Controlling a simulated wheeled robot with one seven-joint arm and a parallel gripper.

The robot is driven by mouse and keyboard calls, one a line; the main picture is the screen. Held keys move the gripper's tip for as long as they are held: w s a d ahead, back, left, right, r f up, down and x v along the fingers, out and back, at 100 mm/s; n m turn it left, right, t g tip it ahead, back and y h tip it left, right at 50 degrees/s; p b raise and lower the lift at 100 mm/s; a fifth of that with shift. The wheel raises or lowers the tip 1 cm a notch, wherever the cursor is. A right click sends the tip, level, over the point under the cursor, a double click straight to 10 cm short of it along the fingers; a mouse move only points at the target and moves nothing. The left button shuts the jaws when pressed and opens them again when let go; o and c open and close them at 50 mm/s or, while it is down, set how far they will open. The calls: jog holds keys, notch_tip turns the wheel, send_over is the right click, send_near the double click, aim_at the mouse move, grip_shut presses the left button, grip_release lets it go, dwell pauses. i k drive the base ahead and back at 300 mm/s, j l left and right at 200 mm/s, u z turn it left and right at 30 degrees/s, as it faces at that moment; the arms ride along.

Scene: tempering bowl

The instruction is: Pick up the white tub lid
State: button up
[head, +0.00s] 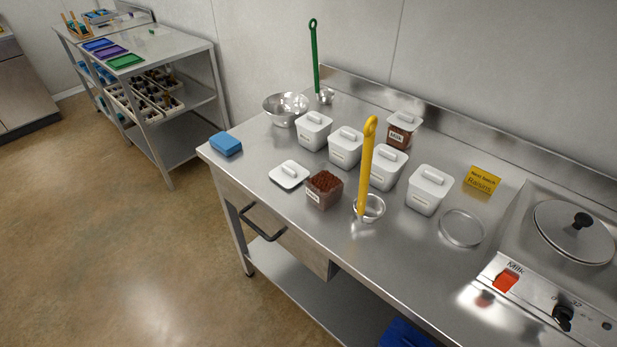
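A white tub lid (289,175) with a raised handle lies flat on the steel counter (262,163), near its front edge. An open clear tub (323,190) of brown contents with a small label stands just right of the lid. Several white tubs (346,147) with similar white lids on stand in a row behind. My gripper is not in the head view.
A yellow-handled ladle (366,165) rises right of the open tub. A blue sponge (226,144) sits at the left corner. A metal bowl (286,108), green-handled ladle (315,60) and hob (575,232) are around. Counter left of the lid is clear.

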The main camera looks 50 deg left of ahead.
aim_at(288, 175)
jog(key=k+u, duration=0.15)
jog(key=u, duration=0.25)
jog(key=k+u, duration=0.2)
jog(key=u, duration=1.3)
